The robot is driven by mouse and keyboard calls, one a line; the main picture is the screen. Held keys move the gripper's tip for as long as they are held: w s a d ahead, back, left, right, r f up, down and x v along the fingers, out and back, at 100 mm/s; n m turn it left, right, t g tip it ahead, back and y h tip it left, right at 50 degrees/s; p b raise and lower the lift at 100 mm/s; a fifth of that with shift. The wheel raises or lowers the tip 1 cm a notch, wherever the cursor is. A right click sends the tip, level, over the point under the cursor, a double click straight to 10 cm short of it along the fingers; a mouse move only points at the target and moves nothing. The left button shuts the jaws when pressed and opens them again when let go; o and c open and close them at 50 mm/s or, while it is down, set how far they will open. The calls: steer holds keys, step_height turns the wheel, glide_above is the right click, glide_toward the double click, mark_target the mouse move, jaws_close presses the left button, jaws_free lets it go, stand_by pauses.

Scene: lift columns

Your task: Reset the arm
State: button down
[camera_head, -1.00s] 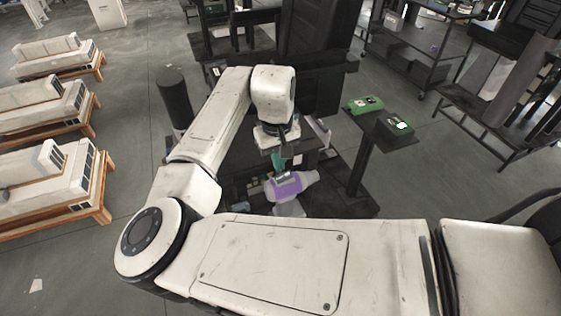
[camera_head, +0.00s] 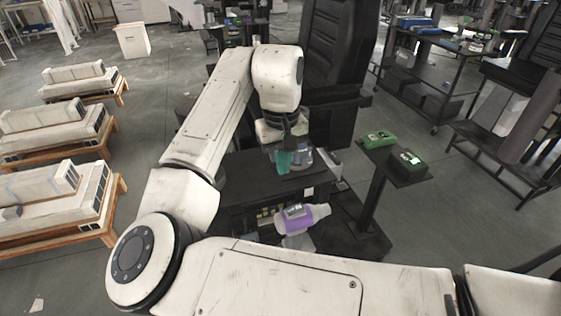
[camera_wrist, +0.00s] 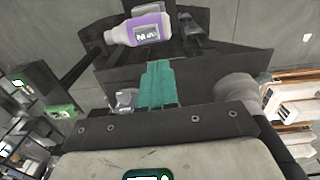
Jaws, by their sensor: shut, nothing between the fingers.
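My arm is folded in front of the head camera, bent at its elbow. My gripper (camera_head: 284,160) hangs below the wrist, above a dark bench-like surface (camera_head: 240,178). Its teal fingers also show in the wrist view (camera_wrist: 159,84), pressed together with nothing between them. A bottle with a purple label (camera_head: 302,217) lies on its side beyond my forearm, apart from the fingers. It also shows at the top of the wrist view (camera_wrist: 138,30).
A stand with two green-and-black devices (camera_head: 381,139) is to the right. Wheeled dark shelving (camera_head: 440,45) stands behind it. White slabs on wooden pallets (camera_head: 60,125) line the left. A black padded seat back (camera_head: 335,60) rises behind my wrist. Grey floor is open at left.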

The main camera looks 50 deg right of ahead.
stand_by(0.3)
steer(key=s+d+f+n+t+h, duration=0.1)
steer(key=s+d+f+t+h, duration=0.1)
steer(key=s+d+f+h, duration=0.45)
steer(key=s+a+f+n+y, duration=0.2)
steer(key=s+a+f+y, duration=0.1)
steer(key=s+a+f, duration=0.4)
steer(key=s+a+f+n+y, duration=0.3)
steer(key=s+a+f, duration=0.5)
steer(key=a+f, duration=0.4)
steer(key=shift+a+g+y, duration=0.35)
steer(key=shift+a+g, duration=0.05)
steer(key=shift+a, duration=0.05)
steer(key=shift+f, duration=0.1)
